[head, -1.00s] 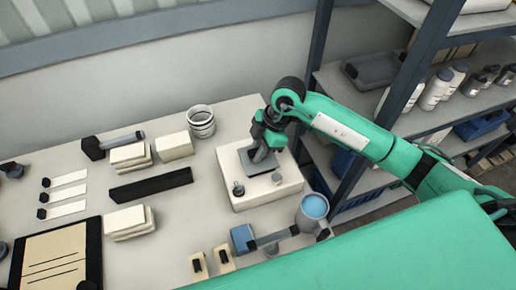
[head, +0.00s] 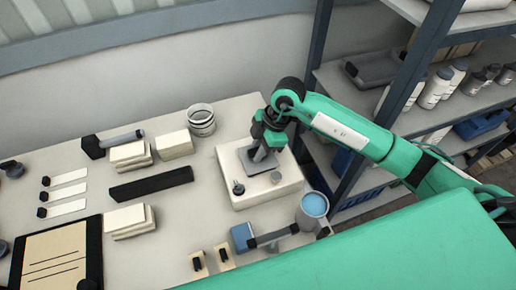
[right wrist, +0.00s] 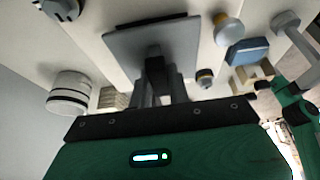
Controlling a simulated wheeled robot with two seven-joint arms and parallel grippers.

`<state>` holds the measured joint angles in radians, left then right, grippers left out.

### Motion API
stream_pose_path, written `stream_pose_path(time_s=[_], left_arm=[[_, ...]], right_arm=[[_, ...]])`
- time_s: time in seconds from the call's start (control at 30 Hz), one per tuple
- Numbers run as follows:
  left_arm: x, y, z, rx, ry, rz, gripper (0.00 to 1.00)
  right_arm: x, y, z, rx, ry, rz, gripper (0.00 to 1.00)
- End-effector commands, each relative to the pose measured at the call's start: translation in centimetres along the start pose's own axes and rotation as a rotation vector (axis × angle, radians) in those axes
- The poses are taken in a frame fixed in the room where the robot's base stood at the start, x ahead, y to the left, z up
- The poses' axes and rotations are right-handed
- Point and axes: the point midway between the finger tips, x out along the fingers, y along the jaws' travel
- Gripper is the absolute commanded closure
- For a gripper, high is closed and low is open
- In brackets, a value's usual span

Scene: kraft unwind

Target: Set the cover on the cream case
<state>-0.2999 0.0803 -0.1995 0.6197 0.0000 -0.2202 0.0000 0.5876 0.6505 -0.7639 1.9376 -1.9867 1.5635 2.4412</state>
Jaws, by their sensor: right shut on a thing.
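The cream case (head: 255,198) is a low, pale box near the right end of the table. The cover (head: 247,163) is a flat grey plate with an upright grip, over the top of the case. My right gripper (head: 262,152) is shut on that grip, its fingers pointing down. In the right wrist view the cover (right wrist: 180,45) lies beyond the fingers, with a dark strip showing along its far edge. I cannot tell whether the cover touches the case. The case top under the cover is hidden. My left gripper is not in view.
A dark knob (head: 238,188) and a pale knob (head: 276,177) stand on the case beside the cover. A blue-topped cup (head: 313,207) and a blue block (head: 242,237) are in front. A ringed white pot (head: 201,122) stands behind left. A black bar (head: 150,184) lies left.

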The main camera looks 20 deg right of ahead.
Motion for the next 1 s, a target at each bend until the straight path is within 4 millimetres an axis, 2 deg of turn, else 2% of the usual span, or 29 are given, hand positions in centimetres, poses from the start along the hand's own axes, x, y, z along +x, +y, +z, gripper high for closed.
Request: stream_pose_path(time_s=[1.0], left_arm=[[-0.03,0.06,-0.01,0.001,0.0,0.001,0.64]], right_arm=[[0.87,0.01,0.32,0.0,0.0,0.0,1.0]])
